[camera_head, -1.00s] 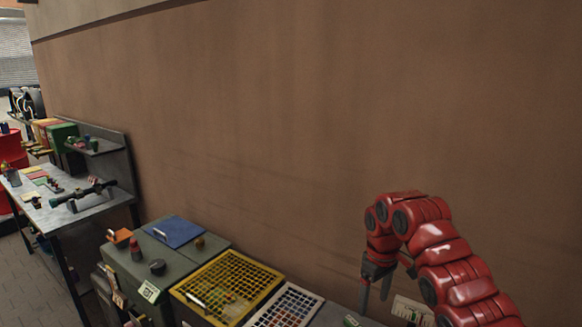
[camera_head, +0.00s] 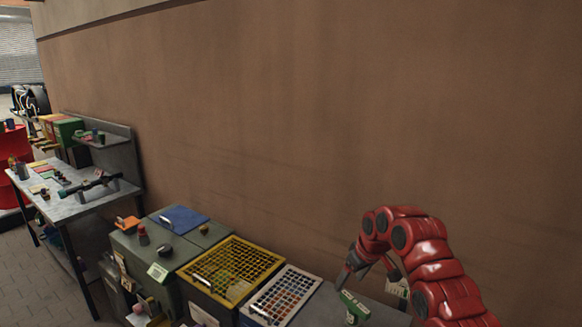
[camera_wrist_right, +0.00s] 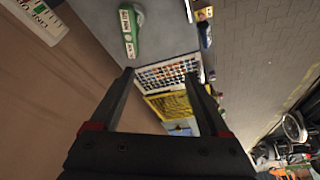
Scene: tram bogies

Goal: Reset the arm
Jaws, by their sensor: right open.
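My right arm, red with dark joints, comes in from the lower right in the head view. Its gripper (camera_head: 364,278) points down above the right part of the grey worktop, near a green item with a white label (camera_head: 353,306). In the right wrist view, the two dark fingers of the right gripper (camera_wrist_right: 160,78) stand wide apart with nothing between them. The green item (camera_wrist_right: 130,32) lies beyond the fingertips there. My left gripper is not in view.
A white grid tray (camera_head: 288,268) and a yellow grid tray (camera_head: 262,250) sit left of the gripper. A grey-green cabinet with a blue panel (camera_head: 178,219) stands farther left, then a metal workbench (camera_head: 88,203). The brown wall (camera_head: 300,120) behind is bare.

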